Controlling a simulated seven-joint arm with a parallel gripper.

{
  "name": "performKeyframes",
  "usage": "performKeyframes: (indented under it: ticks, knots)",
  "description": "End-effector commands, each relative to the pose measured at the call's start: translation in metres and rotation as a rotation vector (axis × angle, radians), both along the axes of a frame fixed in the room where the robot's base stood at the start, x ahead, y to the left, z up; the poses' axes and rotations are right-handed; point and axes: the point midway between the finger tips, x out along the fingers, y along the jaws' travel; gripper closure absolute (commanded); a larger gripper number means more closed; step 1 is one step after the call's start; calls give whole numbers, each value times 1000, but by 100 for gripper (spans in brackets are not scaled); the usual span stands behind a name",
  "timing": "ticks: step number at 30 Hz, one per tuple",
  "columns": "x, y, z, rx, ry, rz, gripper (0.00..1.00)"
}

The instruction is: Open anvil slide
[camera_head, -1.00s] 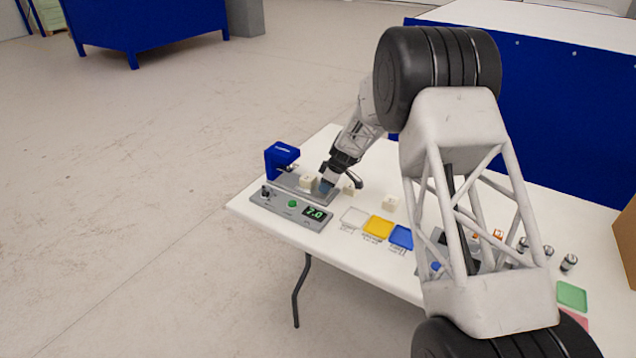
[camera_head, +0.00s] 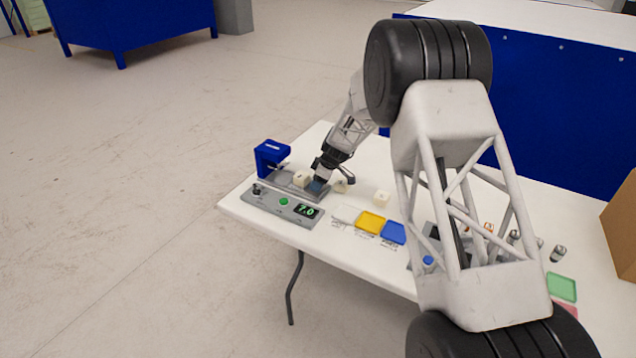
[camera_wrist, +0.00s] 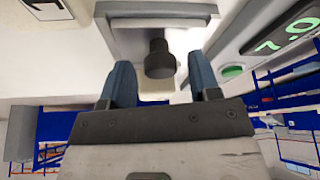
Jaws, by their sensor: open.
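The press fixture has a blue upright head (camera_head: 270,157) at its left end and a grey slide rail (camera_head: 272,186) running right from it. In the wrist view a grey plate (camera_wrist: 200,25), apparently the anvil slide, carries a black round knob (camera_wrist: 160,58). My gripper (camera_head: 319,182) is low at the right end of the rail. In the wrist view my gripper (camera_wrist: 161,80) is open, with one blue finger on each side of the knob. I cannot tell whether either finger touches it. A pale numbered foam cube (camera_head: 301,179) stands by the rail, left of my gripper.
The grey control panel (camera_head: 265,203) with a green button and a 7.0 display lies in front of the rail. More pale cubes (camera_head: 381,197) stand to the right. White, yellow (camera_head: 371,222) and blue trays (camera_head: 393,233) lie further right. The table's left front is clear.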

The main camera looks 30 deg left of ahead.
Motion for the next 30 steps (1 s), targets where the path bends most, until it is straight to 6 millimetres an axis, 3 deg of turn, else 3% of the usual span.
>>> performKeyframes:
  ticks: [18, 30]
  knots:
    - [7, -24, 60, 0, -2, -1, 44]
    - [8, -28, 68, 0, 0, 0, 44]
